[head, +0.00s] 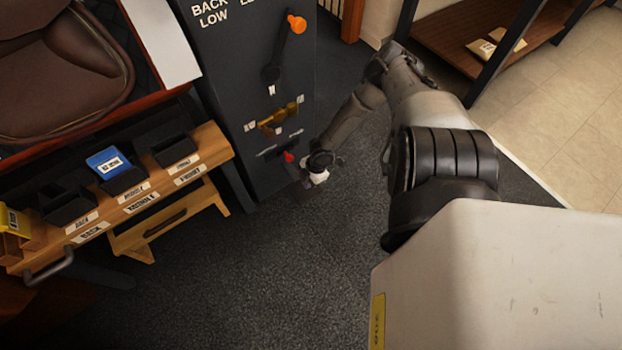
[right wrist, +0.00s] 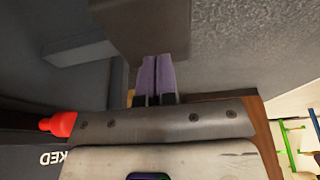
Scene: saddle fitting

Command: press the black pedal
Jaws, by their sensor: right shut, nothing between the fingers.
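My right gripper (head: 314,180) is low beside the foot of the dark cabinet (head: 262,110), just above the carpet. In the right wrist view its two fingers (right wrist: 156,80) are together with nothing between them. A dark block (right wrist: 145,25), which looks like the black pedal, lies right at the fingertips. I cannot tell whether they touch it. In the head view the pedal is not clear, being small and dark near the gripper. My left gripper is not in view.
The cabinet front carries an orange-knobbed lever (head: 296,24), a brass-coloured handle (head: 277,118) and a red knob (head: 288,157), also close to my wrist in the right wrist view (right wrist: 60,124). A wooden bench with bins (head: 215,142) stands left. Carpet (head: 270,270) in front is clear.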

